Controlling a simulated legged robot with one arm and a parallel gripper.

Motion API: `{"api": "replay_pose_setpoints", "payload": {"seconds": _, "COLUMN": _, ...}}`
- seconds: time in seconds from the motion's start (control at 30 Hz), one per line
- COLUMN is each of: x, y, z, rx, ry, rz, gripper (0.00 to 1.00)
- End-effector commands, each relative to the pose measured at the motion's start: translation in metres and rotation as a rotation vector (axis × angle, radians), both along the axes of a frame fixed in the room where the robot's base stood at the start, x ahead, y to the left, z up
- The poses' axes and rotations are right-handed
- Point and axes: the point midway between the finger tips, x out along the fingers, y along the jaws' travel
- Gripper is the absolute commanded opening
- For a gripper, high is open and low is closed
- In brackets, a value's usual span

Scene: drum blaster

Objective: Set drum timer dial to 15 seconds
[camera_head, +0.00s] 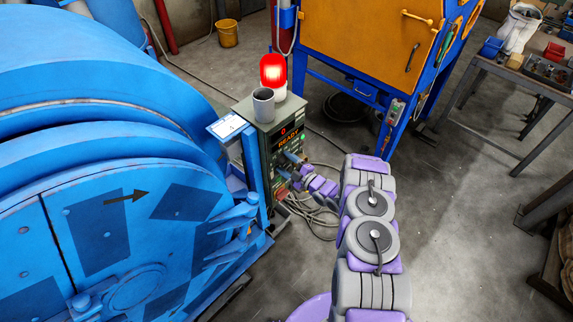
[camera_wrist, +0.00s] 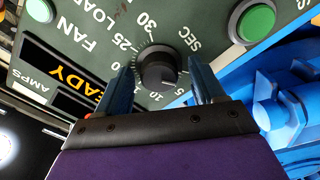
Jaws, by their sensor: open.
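The timer dial (camera_wrist: 158,70) is a round black knob on the grey-green control panel (camera_wrist: 185,40). Numbers around it include 5, 10, 25 and 30, with "SEC" beside it. I cannot clearly tell which number its pointer meets. My gripper (camera_wrist: 162,76) is open, with one blue finger on each side of the dial; contact is unclear. In the head view my gripper (camera_head: 296,160) is at the front of the control cabinet (camera_head: 258,137), and the dial is hidden there. The display (camera_head: 289,141) reads "READY" with a red 0 above.
A lit red beacon (camera_head: 273,72) and a grey cup (camera_head: 263,104) stand on the cabinet. The blue drum machine (camera_head: 100,130) is close on the left. Cables (camera_head: 312,208) lie on the floor.

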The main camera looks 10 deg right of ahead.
Motion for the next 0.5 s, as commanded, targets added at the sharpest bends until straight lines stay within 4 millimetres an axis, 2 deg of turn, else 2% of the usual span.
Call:
{"api": "replay_pose_setpoints", "payload": {"seconds": 0.13, "x": -0.0002, "y": -0.0001, "z": -0.0001, "rx": 0.0, "ry": 0.0, "rz": 0.0, "gripper": 0.66}}
{"api": "replay_pose_setpoints", "payload": {"seconds": 0.5, "x": -0.0003, "y": -0.0001, "z": -0.0003, "rx": 0.0, "ry": 0.001, "rz": 0.001, "gripper": 0.31}}
